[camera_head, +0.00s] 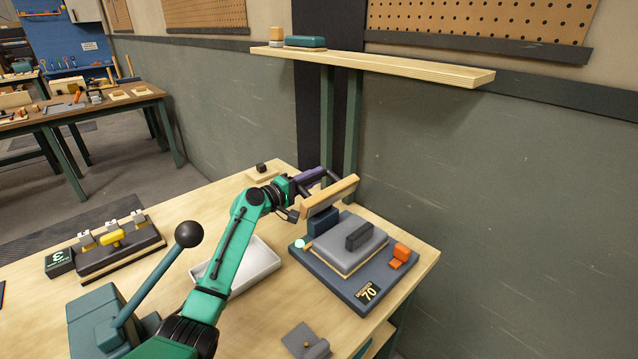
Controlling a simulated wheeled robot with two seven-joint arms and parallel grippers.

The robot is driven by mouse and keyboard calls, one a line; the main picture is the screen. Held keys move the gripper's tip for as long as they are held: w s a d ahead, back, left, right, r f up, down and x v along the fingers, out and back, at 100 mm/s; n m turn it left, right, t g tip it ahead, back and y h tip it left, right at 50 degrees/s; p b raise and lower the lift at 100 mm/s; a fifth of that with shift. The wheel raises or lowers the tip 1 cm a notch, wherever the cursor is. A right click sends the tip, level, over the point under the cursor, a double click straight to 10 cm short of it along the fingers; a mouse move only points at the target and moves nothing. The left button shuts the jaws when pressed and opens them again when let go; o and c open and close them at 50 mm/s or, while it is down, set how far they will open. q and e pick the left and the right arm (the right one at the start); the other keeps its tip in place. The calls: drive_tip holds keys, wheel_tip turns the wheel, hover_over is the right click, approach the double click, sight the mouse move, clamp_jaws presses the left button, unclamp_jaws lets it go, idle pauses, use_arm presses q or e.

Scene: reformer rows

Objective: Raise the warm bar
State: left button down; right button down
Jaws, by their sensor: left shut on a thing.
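The warm bar appears to be the tan wooden bar (331,196) above the back of a dark heater base (340,283) marked 70. It is tilted and stands clear of the grey plate (347,243) below. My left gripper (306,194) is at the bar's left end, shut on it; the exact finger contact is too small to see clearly. My green left arm reaches in from the lower middle. My right gripper is not in view.
A dark block sits on the plate, with an orange part (400,256) to its right. A white tray (254,266) is partly behind my arm. A ball-topped lever (188,235) and a clamp fixture (120,247) stand left. A wall shelf (400,66) hangs above.

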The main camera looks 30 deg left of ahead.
use_arm(q)
drive_tip(key=shift+w+a+f+n, duration=0.25)
drive_tip(key=shift+a+n, duration=0.35)
drive_tip(key=shift+n, duration=0.3)
drive_tip(key=c, duration=0.7)
unclamp_jaws()
drive_tip(key=shift+f, duration=0.1)
